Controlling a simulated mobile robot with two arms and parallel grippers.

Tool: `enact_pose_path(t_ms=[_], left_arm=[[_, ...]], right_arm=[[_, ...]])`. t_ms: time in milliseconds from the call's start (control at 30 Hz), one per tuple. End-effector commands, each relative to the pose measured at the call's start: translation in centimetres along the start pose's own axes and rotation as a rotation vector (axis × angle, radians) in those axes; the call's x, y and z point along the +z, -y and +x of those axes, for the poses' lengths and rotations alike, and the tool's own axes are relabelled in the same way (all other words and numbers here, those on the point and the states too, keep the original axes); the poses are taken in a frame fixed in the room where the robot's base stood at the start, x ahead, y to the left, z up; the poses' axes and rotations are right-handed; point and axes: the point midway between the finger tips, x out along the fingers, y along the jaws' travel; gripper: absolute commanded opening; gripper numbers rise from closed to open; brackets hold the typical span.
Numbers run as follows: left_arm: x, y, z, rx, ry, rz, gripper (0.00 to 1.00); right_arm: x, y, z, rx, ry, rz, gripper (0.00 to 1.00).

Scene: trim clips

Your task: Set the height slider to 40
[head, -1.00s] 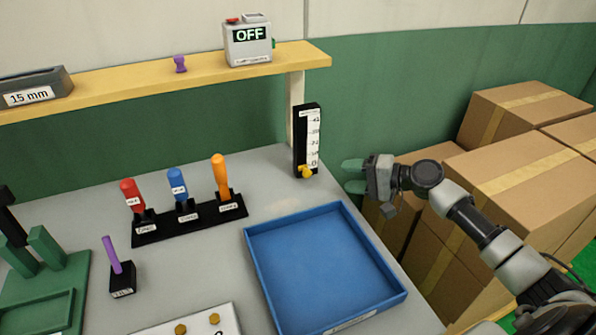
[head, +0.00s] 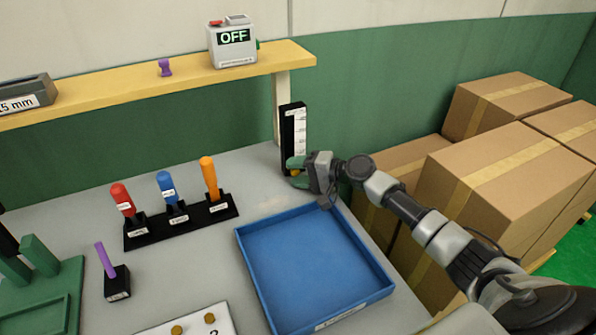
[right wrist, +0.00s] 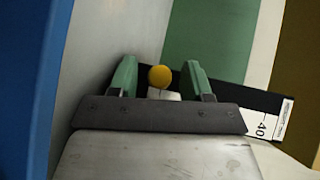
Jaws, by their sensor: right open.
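The height slider (head: 293,125) is a black upright strip with a white scale at the back right of the table. Its yellow knob (right wrist: 160,76) sits near the bottom of the scale, mostly hidden in the head view by my gripper. In the right wrist view the knob is between the two green fingers, with a gap on each side. My right gripper (head: 296,172) is open around the knob. My left gripper is not in view.
A blue tray (head: 380,291) lies just in front of my right gripper. A rack (head: 182,222) with red, blue and orange-handled tools stands to the left. A shelf (head: 120,92) runs behind, with a box reading OFF (head: 232,48). Cardboard boxes (head: 505,190) are stacked at right.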

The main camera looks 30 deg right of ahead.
Motion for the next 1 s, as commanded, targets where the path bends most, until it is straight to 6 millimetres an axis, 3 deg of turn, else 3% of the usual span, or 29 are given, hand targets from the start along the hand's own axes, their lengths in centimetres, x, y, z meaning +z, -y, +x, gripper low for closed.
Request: enact_pose_path(t_ms=[67, 400, 667, 1000], left_arm=[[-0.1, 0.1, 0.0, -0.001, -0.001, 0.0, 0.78], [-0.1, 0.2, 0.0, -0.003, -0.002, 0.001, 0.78], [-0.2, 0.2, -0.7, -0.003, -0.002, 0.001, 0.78], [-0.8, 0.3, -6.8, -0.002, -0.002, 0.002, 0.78]], right_arm=[[0.0, 0.0, 0.0, 0.0, 0.0, 0.0, 0.49], [0.0, 0.0, -0.1, 0.0, 0.0, 0.001, 0.0], [0.1, 0.9, -0.3, 0.0, 0.001, 0.0, 0.0], [0.4, 9.4, -2.5, -0.002, 0.001, -0.001, 0.0]])
